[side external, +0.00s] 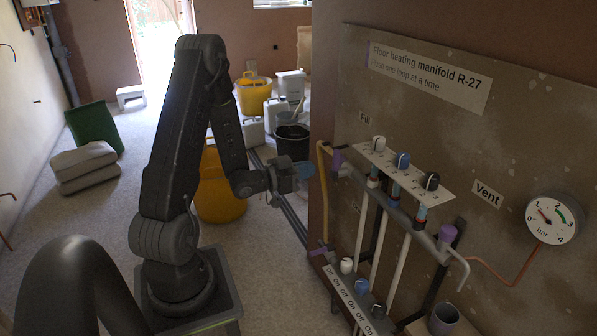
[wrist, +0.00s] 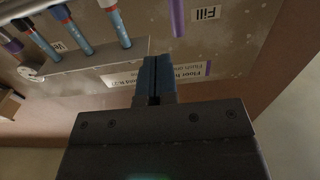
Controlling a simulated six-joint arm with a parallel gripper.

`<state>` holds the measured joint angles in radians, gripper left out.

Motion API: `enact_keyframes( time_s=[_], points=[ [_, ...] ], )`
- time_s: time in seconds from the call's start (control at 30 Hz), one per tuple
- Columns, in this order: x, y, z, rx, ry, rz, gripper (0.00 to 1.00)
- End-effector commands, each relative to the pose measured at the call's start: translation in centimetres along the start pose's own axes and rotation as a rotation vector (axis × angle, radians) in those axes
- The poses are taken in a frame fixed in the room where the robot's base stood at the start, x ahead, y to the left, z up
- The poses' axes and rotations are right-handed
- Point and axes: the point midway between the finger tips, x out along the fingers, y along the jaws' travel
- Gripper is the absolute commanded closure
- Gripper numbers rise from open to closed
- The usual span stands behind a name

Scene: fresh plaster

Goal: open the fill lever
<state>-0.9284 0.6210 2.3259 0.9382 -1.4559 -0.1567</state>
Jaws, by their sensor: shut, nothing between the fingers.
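The purple fill lever (side external: 338,158) is at the left end of the upper manifold pipe, below the Fill label (side external: 365,118). In the wrist view a purple bar (wrist: 177,18), probably this lever, hangs down from the top edge beside the Fill label (wrist: 207,14). My gripper (side external: 304,171) is in front of the board's left edge, left of the lever and apart from it. In the wrist view my gripper (wrist: 154,62) has its blue fingers together, with nothing between them. How far the lever is turned is hard to tell.
Knobs (side external: 403,160) and flow tubes stand right of the lever. A yellow hose (side external: 321,165) runs close to its left. A second purple part (side external: 322,251) is lower down. A purple-topped vent (side external: 447,233) and a gauge (side external: 552,218) are at the right. Buckets (side external: 254,95) stand behind.

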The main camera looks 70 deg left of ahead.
Motion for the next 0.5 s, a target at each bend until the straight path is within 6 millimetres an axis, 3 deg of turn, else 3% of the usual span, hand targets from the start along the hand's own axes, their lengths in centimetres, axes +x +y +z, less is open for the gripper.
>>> enact_keyframes(
  time_s=[0.5],
  points=[
    [7.3,0.1,0.0,0.001,0.0,0.001,1.0]
  ],
)
